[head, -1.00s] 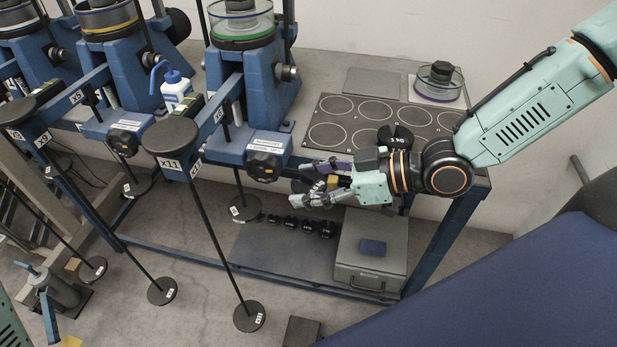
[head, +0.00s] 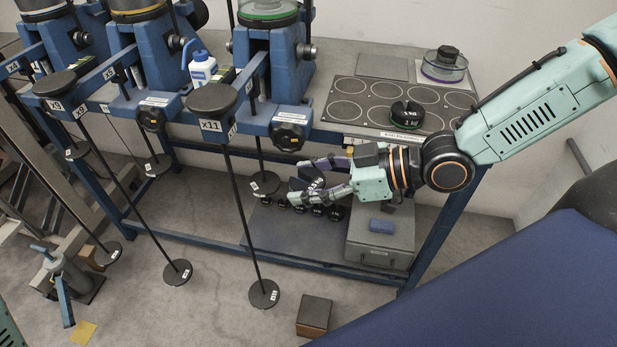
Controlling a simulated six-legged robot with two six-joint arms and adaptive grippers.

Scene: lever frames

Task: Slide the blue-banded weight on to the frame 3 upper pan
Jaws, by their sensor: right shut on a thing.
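My right gripper (head: 318,180) is shut on a dark weight (head: 314,188) marked about 0.5 KG. Fingers partly cover the weight, and no blue band can be made out. It is in front of the bench edge, right of the x11 rod. The black upper pan (head: 211,98) marked x11 sits atop a hanging rod at the nearest lever frame (head: 275,75), with open space between pan and weight. Another upper pan (head: 55,83), marked x9, is further left. No frame number is readable. My left gripper is not in view.
Dark weights marked 1 KG (head: 407,115) stand on a mat with ringed places (head: 345,111). A black knob (head: 290,131) juts from the near frame beside the gripper. Small black weights (head: 316,211) and a grey case (head: 380,238) are on the low shelf.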

